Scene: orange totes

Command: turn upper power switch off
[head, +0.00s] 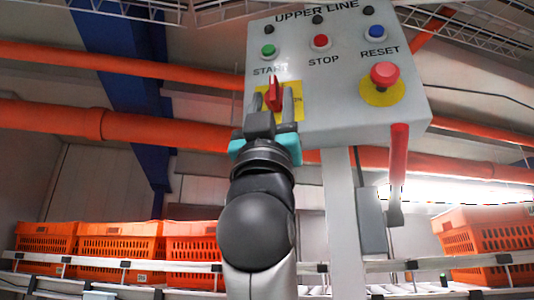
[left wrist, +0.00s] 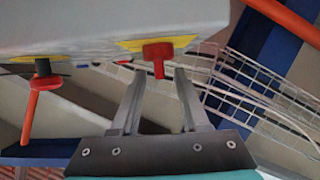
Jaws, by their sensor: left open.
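The power switch is a red handle (head: 273,93) on a yellow plate (head: 293,108), at the lower left of the grey panel (head: 340,100) marked "UPPER LINE". The handle points upward in the head view. My left gripper (head: 272,104) is open, its fingers on either side of the red handle in that view. In the left wrist view the red switch (left wrist: 158,55) shows at the fingertips, and its handle reaches between the tips of the open gripper (left wrist: 160,74). I cannot tell whether a finger touches it. My right gripper is not in view.
The panel also has a green START button (head: 268,51), a red STOP button (head: 320,41), a blue RESET button (head: 376,32) and a red mushroom button (head: 384,74). Orange totes (head: 115,243) stand on a rack behind.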

